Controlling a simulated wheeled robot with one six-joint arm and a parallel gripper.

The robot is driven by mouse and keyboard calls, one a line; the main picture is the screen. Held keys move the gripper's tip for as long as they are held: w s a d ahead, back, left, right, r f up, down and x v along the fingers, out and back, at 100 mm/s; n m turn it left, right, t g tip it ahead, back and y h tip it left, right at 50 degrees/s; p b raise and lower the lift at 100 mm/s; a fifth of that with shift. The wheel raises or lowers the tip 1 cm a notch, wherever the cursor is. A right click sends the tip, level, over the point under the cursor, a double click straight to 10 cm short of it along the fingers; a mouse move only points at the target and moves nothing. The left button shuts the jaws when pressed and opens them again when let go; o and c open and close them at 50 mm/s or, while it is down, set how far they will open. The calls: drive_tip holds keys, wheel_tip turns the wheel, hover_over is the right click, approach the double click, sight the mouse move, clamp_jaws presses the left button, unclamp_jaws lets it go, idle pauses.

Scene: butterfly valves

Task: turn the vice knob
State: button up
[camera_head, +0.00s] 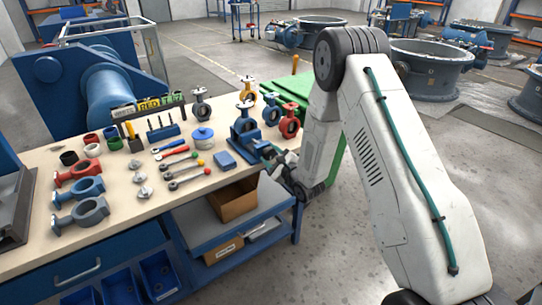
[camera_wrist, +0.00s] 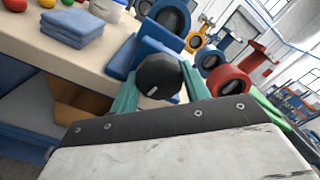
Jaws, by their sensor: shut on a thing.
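The blue vice (camera_head: 241,131) stands at the right edge of the workbench, with a valve body on top of it. Part of its blue body (camera_wrist: 152,36) shows in the wrist view, behind the knob. The round black vice knob (camera_wrist: 158,76) has a short white mark on its face. My gripper (camera_wrist: 160,88) has its two green fingers on either side of the knob, shut on it. In the head view my gripper (camera_head: 272,158) is at the bench edge beside the vice, and the knob is hard to make out there.
Folded blue cloths (camera_wrist: 75,26) lie near the bench edge. A red valve (camera_head: 289,124) and other valve bodies stand behind the vice. Several hand tools and loose valve parts cover the benchtop (camera_head: 128,216). A cardboard box (camera_head: 233,201) sits on the lower shelf. Open floor lies to the right.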

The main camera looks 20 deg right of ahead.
drive_tip(key=shift+f+m, duration=0.1)
drive_tip(key=shift+m, duration=1)
drive_tip(key=o, duration=1)
drive_tip(key=shift+s, duration=0.1)
drive_tip(key=v, duration=0.7)
drive_tip(key=shift+s+d, duration=0.1)
drive_tip(key=shift+s, duration=0.2)
